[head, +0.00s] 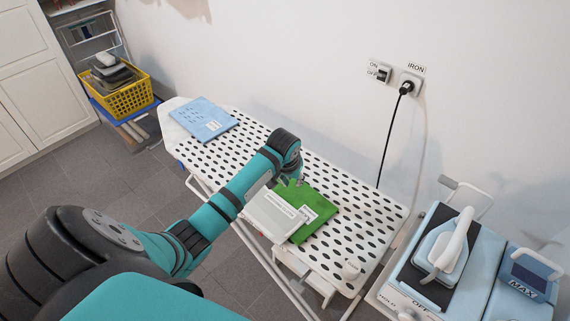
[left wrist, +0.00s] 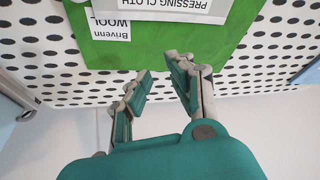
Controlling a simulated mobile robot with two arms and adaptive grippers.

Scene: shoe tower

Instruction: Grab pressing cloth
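The pressing cloth (head: 268,215) is a folded pale grey-white piece on the ironing board, overlapping a folded green wool garment (head: 322,211). In the left wrist view, the labelled edge of the pressing cloth (left wrist: 165,9) shows at the top, lying over the green garment (left wrist: 190,45). My left gripper (head: 299,182) is at the far edge of the green garment, partly hidden by its wrist in the head view. In the left wrist view, my left gripper (left wrist: 158,69) has its fingers apart with nothing between them. My right gripper is not in view.
The perforated ironing board (head: 352,205) carries a folded blue garment (head: 204,119) at its far left end. An iron (head: 449,243) rests on a blue station at the right. A yellow basket (head: 128,99) stands at the back left. A wall socket (head: 409,85) has a cord plugged in.

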